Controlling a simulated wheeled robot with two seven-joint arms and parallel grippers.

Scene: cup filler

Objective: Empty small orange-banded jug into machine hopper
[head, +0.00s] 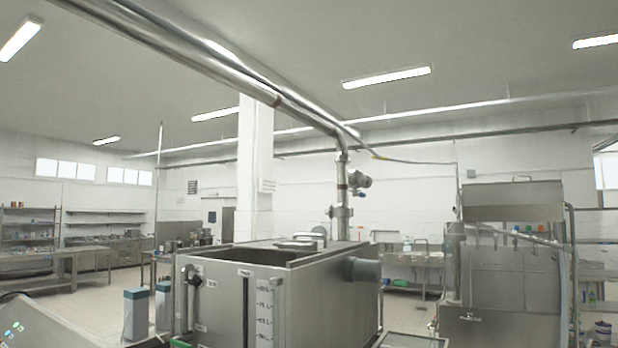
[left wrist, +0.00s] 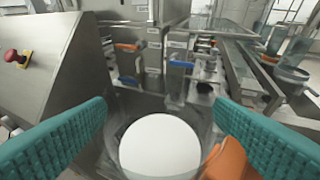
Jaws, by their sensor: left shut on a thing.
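In the left wrist view my left gripper (left wrist: 163,106) has its two teal-padded fingers on either side of a small jug. The jug (left wrist: 118,118) is a grey see-through vessel with a round white surface inside it and an orange part (left wrist: 228,160) at its lower right. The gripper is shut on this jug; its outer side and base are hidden. The jug does not show in the head view. In the head view the steel machine hopper (head: 318,259) stands in the middle, its top open at the front. My right gripper is in neither view.
In the wrist view, a steel panel with a red button (left wrist: 13,56) stands left. Orange and blue handles (left wrist: 180,64) lie ahead of the jug, and a conveyor (left wrist: 245,75) with clear containers runs on the right. A pipe (head: 342,190) rises behind the hopper.

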